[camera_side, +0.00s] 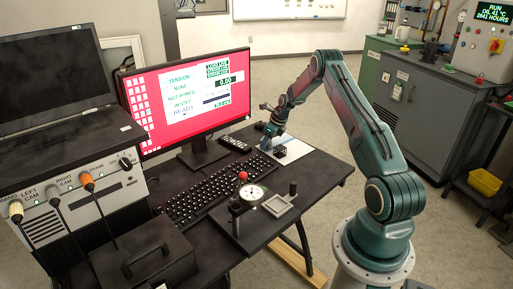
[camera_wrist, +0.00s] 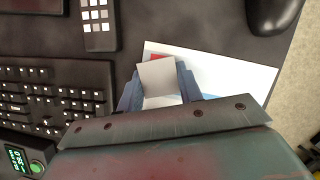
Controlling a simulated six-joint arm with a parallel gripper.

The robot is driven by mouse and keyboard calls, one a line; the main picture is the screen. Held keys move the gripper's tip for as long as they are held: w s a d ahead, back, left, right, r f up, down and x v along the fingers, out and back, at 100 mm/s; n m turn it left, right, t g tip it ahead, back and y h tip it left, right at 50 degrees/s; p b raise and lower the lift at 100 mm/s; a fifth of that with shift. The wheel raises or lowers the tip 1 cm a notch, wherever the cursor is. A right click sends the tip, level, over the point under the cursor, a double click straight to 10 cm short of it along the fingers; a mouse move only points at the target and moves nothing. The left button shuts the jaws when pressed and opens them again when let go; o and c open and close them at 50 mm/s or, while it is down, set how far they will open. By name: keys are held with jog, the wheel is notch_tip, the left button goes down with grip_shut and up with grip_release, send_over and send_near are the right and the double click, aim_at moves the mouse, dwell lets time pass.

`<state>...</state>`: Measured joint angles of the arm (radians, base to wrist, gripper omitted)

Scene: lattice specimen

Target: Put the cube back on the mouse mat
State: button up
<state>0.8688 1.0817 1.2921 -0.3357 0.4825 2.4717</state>
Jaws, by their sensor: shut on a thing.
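The mouse mat (camera_side: 298,148) is a pale sheet on the right end of the dark desk. In the wrist view the mat (camera_wrist: 232,76) shows white and light blue, with a red patch. My gripper (camera_wrist: 158,92) has its blue fingers shut on a pale grey block, the cube (camera_wrist: 157,75), over the mat's left part. I cannot tell whether the cube touches the mat.
A keyboard (camera_side: 212,188) lies left of the mat, with a remote-like keypad (camera_side: 235,143) behind. A dark mouse (camera_wrist: 274,12) lies beyond the mat. A dial gauge stand (camera_side: 250,205) is at the desk's front. A monitor (camera_side: 190,95) stands at the back left.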

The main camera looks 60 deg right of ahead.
jog(key=shift+f, duration=0.15)
jog(key=o, duration=1)
jog(key=v, duration=1.2)
jog(key=shift+s, duration=0.1)
